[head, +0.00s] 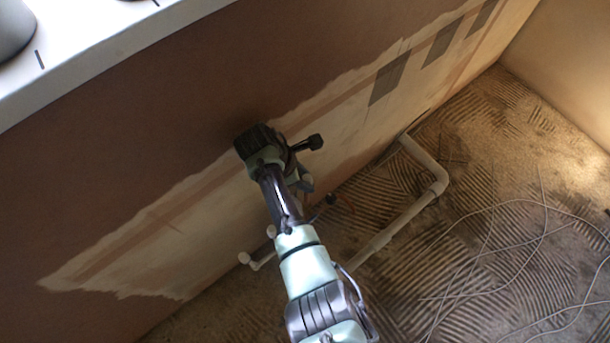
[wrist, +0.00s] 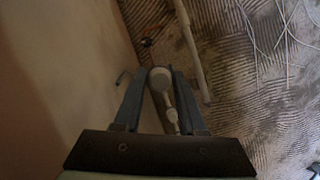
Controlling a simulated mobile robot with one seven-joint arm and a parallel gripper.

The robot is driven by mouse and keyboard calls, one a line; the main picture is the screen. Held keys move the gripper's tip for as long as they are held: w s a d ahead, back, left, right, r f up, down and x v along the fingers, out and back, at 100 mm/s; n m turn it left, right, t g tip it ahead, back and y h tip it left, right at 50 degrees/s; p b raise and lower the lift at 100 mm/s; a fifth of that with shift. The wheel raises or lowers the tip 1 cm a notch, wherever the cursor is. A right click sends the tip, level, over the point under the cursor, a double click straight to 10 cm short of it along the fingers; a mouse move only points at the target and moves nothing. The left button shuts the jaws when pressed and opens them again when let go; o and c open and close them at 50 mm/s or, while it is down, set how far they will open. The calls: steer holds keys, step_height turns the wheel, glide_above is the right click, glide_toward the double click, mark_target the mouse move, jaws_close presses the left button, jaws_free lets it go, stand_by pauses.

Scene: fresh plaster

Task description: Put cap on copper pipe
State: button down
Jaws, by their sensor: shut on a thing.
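My gripper (wrist: 160,76) points down beside the wall, its two blue-grey fingers shut on a pale round piece (wrist: 160,77), which looks like the cap. In the head view my gripper (head: 304,183) is partly hidden by my own arm, and the cap cannot be made out there. A small copper-coloured end (wrist: 147,42) with a dark tip shows just beyond the fingertips in the wrist view, near the wall foot. It looks like the copper pipe, apart from the gripper. In the head view a thin orange-brown piece beside a dark knob (head: 330,199) shows right of the fingers.
A white pipe (head: 405,218) with an elbow runs along the floor by the wall. Short pale pipe ends (head: 245,258) stick out left of my arm. Loose thin cables (head: 490,250) lie on the ridged floor at right. A white sill (head: 80,45) tops the wall.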

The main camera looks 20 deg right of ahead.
steer(key=shift+f, duration=0.15)
steer(key=shift+f+b, duration=0.3)
steer(key=shift+f, duration=0.1)
steer(key=shift+f, duration=0.1)
steer(key=shift+c, duration=2)
jaws_free()
steer(key=shift+o, duration=0.3)
steer(key=o, duration=0.3)
steer(key=shift+o, duration=0.2)
